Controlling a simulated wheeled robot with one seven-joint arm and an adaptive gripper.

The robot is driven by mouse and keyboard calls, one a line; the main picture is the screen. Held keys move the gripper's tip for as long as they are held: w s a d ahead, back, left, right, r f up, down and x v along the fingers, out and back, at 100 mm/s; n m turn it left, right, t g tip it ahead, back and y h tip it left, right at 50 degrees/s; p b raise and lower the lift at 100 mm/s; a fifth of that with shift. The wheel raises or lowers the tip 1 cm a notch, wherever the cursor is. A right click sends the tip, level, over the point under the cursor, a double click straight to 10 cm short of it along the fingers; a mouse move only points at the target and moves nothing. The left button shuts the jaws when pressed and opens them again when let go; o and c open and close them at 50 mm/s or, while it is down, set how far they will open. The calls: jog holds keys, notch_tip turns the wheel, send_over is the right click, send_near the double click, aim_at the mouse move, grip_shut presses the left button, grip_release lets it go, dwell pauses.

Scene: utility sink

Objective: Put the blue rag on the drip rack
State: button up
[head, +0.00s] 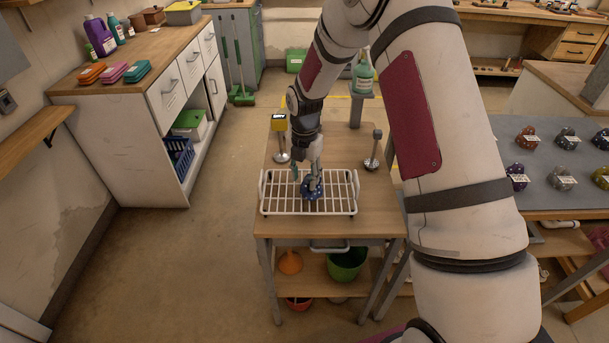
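The blue rag (313,189) is a small crumpled bundle with pale spots, at the middle of the white wire drip rack (270,206). The rack lies on the front part of a small wooden table. My gripper (311,177) points down over the rack, with its fingertips at the rag. The fingers partly hide the rag. The view is too small to tell whether they are closed on it or apart, or whether the rag rests fully on the wires.
Metal stands (372,150) rise behind the rack, one with a yellow-topped display (279,123). A spray bottle (363,75) stands farther back. Several other patterned bundles with tags (562,178) lie on the right table (555,207). Open floor lies to the left.

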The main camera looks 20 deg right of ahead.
aim_at(305, 177)
notch_tip(305, 177, up, 12)
jog(key=r, duration=0.1)
jog(key=s+r+m+t, duration=0.1)
jog(key=s+r+m, duration=0.65)
jog(key=r, duration=0.25)
jog(key=s+r+m+t, duration=0.1)
jog(key=s+r+m, duration=0.2)
jog(key=s+m, duration=0.7)
jog(key=s+r+m+t, duration=0.2)
jog(key=s+m, duration=0.8)
jog(key=s, duration=0.5)
jog(key=shift+b+v, duration=0.35)
jog(key=shift+v, duration=0.5)
